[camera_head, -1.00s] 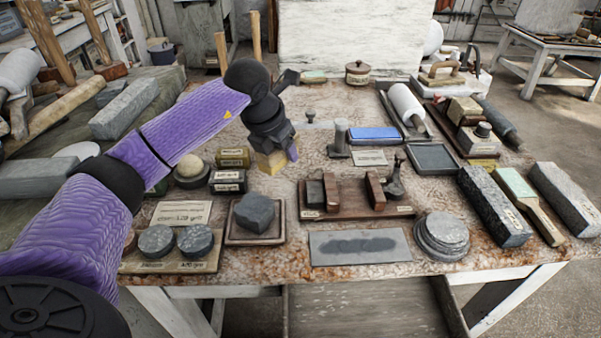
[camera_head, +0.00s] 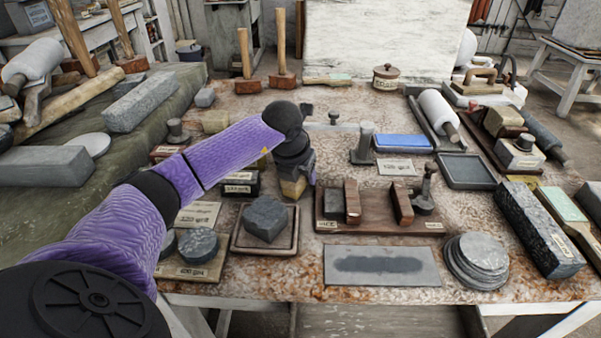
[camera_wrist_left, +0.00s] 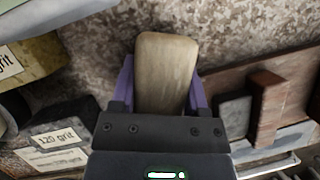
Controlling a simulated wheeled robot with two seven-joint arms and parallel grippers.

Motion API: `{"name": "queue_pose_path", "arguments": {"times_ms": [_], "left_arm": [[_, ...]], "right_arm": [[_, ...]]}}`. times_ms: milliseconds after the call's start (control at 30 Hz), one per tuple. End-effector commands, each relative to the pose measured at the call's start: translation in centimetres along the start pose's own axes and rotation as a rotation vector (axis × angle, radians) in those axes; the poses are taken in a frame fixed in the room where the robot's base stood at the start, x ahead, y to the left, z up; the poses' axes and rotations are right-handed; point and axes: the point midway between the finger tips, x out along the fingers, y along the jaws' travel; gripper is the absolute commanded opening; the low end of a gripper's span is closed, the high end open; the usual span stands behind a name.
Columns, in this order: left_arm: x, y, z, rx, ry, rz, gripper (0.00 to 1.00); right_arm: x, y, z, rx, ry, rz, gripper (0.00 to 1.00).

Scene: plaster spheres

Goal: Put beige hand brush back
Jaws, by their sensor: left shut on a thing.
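My left gripper (camera_head: 296,186) is shut on the beige hand brush (camera_head: 292,187). In the left wrist view the brush (camera_wrist_left: 166,72) is a rounded beige block between the two purple fingers (camera_wrist_left: 165,90). The gripper points down over the stone-topped table, between the labelled dark grit blocks (camera_head: 240,183) and the wooden rack with upright pieces (camera_head: 375,220). Whether the brush touches the tabletop cannot be told. Its underside is hidden. My right gripper is not in view.
A grey block (camera_head: 266,218) sits on a small tray in front of the gripper. A grey slab (camera_head: 381,265) and stacked round discs (camera_head: 476,260) lie near the front edge. A blue stone (camera_head: 403,143) lies behind right. The speckled tabletop behind the gripper has some free room.

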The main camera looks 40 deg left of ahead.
Motion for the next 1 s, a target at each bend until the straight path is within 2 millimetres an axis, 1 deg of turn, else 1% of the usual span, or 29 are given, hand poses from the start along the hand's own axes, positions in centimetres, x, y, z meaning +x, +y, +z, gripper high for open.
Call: {"name": "queue_pose_path", "arguments": {"times_ms": [67, 100, 133, 167, 367, 467, 567, 700, 800, 900, 1000], "left_arm": [[0.3, 0.0, -0.1, 0.0, 0.001, 0.0, 0.11], [0.2, 0.0, -0.1, 0.0, 0.001, 0.0, 0.65], [0.2, 0.0, -0.1, 0.0, 0.001, 0.0, 0.71], [0.2, 0.0, -0.1, 0.0, 0.001, 0.0, 0.73], [0.2, 0.0, -0.1, 0.0, 0.001, 0.0, 0.73], [-0.4, 0.0, 0.1, 0.0, -0.001, 0.0, 0.73], [-2.7, 0.1, 0.3, 0.002, -0.004, 0.0, 0.73], [-7.0, 0.1, 0.3, 0.003, -0.005, 0.002, 0.73], [-9.5, 0.1, 0.3, 0.002, -0.004, 0.001, 0.73], [-11.2, 0.0, 0.2, 0.001, -0.002, 0.0, 0.73], [-12.0, 0.0, 0.1, 0.001, -0.001, 0.001, 0.73]], "right_arm": [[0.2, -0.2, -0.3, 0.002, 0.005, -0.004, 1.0], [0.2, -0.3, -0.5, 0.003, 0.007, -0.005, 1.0], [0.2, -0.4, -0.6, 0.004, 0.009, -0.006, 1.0], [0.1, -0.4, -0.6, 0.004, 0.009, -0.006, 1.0], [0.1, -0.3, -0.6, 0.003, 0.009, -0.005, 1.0], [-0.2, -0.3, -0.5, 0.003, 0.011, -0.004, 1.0], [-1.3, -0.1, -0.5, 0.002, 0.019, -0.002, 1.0], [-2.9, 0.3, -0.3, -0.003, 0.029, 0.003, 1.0], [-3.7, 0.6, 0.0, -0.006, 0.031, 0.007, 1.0], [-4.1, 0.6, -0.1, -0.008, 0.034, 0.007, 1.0], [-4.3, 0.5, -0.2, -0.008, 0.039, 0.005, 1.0]]}}
